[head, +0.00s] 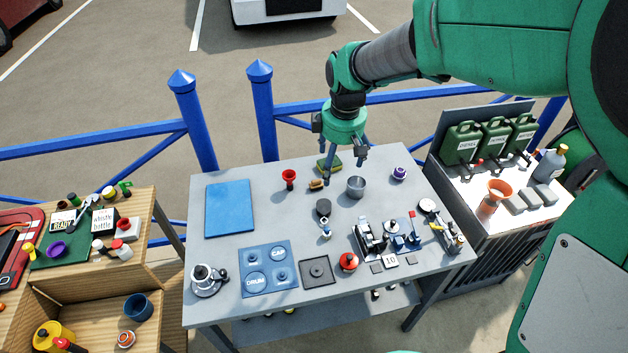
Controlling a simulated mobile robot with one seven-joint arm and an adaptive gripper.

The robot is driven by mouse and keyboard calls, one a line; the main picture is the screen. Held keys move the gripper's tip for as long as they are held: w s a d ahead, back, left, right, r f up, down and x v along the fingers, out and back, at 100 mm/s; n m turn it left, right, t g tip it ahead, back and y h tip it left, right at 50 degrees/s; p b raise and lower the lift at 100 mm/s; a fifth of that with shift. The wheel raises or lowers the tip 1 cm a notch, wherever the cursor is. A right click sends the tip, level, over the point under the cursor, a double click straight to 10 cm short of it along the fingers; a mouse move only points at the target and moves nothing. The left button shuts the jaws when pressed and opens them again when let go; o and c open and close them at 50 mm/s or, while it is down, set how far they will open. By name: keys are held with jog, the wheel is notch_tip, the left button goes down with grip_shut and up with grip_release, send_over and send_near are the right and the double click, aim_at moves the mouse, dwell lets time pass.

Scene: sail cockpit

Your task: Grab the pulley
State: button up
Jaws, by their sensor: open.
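A small dark rounded piece with a pale lower part (323,208) lies near the middle of the grey table (218,302); it looks like a pulley block, but it is too small to be sure. A small blue and metal piece (326,232) is just below it. My gripper (345,166) is open and points down over the back of the table, above and a little right of the dark piece in the picture. Its fingers are apart with nothing seen between them. A green and yellow sponge (329,164) is partly behind one finger.
A metal cup (356,187), a red cup (289,178) and a purple roll (399,173) stand near the back. A winch (209,278) is at the front left. Metal fittings (370,236) crowd the right. The blue mat (229,208) is bare.

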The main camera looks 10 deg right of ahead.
jog(key=w+f+n+g, duration=0.1)
jog(key=w+f, duration=0.3)
jog(key=f, duration=0.4)
jog(key=w+f+n, duration=0.4)
jog(key=w+f, duration=0.1)
jog(key=f, duration=0.3)
jog(key=shift+w+f+g, duration=0.2)
jog(key=shift+w+g, duration=0.1)
jog(key=shift+g, duration=0.1)
jog(key=b, duration=0.2)
send_over(324, 207)
jog(key=shift+w+f, duration=0.1)
jog(key=shift+f, duration=4.2)
jog(key=shift+f+b, duration=0.5)
jog(key=shift+f, duration=2.1)
jog(key=shift+c, duration=0.2)
jog(key=c, duration=1.6)
